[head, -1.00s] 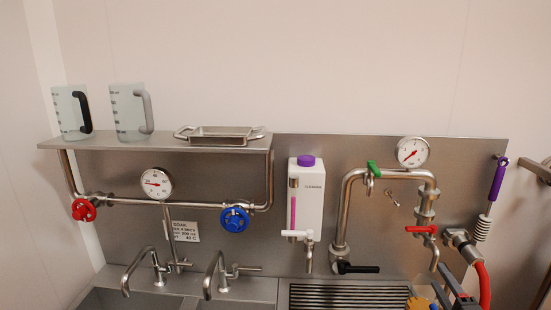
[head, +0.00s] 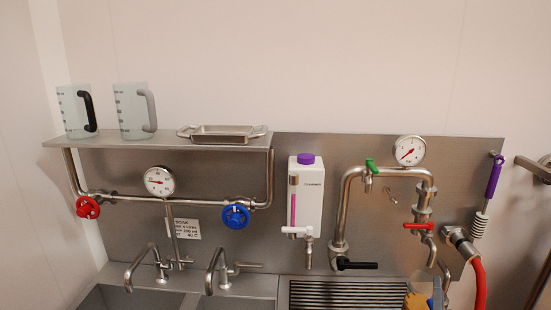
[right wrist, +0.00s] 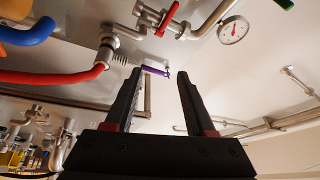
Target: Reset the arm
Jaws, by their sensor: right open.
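My right gripper (right wrist: 158,78) shows in the right wrist view. Its two dark fingers are apart, with nothing between the tips. The wall fittings behind it look upside down there, and I see no contact with them. In the head view I cannot clearly make out the right gripper at the lower right edge. My left gripper is in neither view.
A steel panel carries a red valve wheel (head: 88,207), a blue valve wheel (head: 236,216), a white dispenser (head: 305,197), a gauge (head: 409,151) and a red hose (head: 480,284). The shelf (head: 160,142) holds two jugs and a tray. Sinks lie below.

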